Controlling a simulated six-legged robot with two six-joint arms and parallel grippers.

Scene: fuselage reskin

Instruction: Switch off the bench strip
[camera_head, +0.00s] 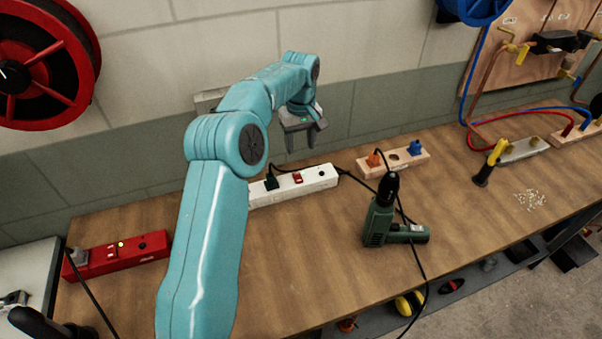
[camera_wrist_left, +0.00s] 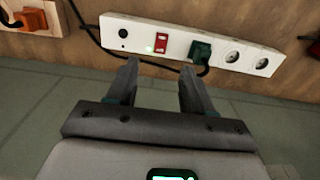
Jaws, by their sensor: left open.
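A white power strip (camera_head: 293,186) lies at the back of the wooden bench, with a red rocker switch (camera_head: 297,178) and a dark green plug (camera_head: 271,183) in it. In the left wrist view the strip (camera_wrist_left: 185,42) runs across the top, with the red switch (camera_wrist_left: 161,43) beside a small greenish light and the green plug (camera_wrist_left: 200,52). My left gripper (camera_head: 303,145) is open and empty above the back of the strip. In the wrist view its fingertips (camera_wrist_left: 160,68) lie on either side of the switch's line, apart from it. My right gripper is not in view.
A red power strip (camera_head: 118,254) with a small lit lamp lies at the left. An orange-wood socket block (camera_head: 394,161) and a green drill (camera_head: 385,222) stand to the right. Dark cables cross the bench. The front middle of the bench (camera_head: 300,265) is clear.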

